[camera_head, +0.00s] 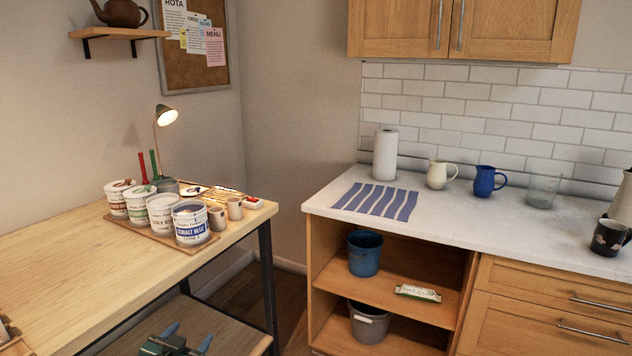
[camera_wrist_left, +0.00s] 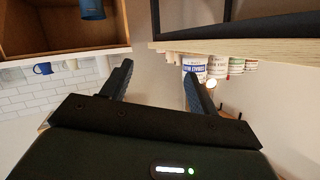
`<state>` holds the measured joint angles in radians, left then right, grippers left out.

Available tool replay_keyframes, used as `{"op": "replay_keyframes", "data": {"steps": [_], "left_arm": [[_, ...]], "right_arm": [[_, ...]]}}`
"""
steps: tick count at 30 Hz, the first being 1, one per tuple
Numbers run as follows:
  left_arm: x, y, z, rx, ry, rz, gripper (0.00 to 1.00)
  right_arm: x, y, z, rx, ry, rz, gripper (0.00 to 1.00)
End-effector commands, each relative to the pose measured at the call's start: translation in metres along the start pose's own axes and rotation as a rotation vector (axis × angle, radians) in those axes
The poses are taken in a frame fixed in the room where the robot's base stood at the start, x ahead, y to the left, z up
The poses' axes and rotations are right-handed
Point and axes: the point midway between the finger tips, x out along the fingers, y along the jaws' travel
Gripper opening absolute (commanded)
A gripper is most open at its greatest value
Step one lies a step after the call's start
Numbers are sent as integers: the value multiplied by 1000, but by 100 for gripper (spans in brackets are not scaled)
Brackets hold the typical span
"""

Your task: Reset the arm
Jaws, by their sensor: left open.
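My left gripper (camera_head: 189,334) shows at the bottom of the head view, in front of the lower shelf under the wooden table. Its two fingers point away from me and stand apart, with nothing between them. In the left wrist view my left gripper (camera_wrist_left: 157,73) is also open and empty, with a wide gap between the dark fingers. That view is upside down, with the table edge (camera_wrist_left: 240,46) past the fingertips. Most of the left arm is out of sight. My right gripper is in neither view.
The wooden table (camera_head: 85,265) holds a board with several paint tubs, including a cobalt blue tub (camera_head: 190,228), and small cups. A counter (camera_head: 440,220) at the right carries a paper roll (camera_head: 385,155), jugs and a striped cloth (camera_head: 375,201). A floor gap separates them.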

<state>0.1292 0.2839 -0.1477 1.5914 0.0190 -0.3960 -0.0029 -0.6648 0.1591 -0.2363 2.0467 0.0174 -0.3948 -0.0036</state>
Motion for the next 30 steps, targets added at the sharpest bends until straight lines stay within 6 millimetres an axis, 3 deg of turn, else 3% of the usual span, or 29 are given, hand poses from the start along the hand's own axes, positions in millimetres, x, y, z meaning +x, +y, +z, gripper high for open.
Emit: {"op": "replay_keyframes", "data": {"steps": [1, 6, 12, 15, 19, 26, 30], "left_arm": [[-20, 26, 26, -13, -34, 39, 60], [-102, 102, 89, -77, -135, 157, 60], [-193, 159, 125, -166, -236, 248, 60], [-222, 173, 131, -198, -267, 271, 60], [-239, 181, 133, -218, -287, 283, 60], [-241, 182, 134, -220, -290, 285, 59], [-241, 182, 134, -220, -290, 285, 48]], "right_arm": [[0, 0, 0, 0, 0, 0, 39], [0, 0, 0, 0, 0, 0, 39], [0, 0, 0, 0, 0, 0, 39], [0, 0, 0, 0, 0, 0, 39], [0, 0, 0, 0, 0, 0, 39], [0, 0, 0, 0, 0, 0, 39], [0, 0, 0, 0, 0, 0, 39]]}}
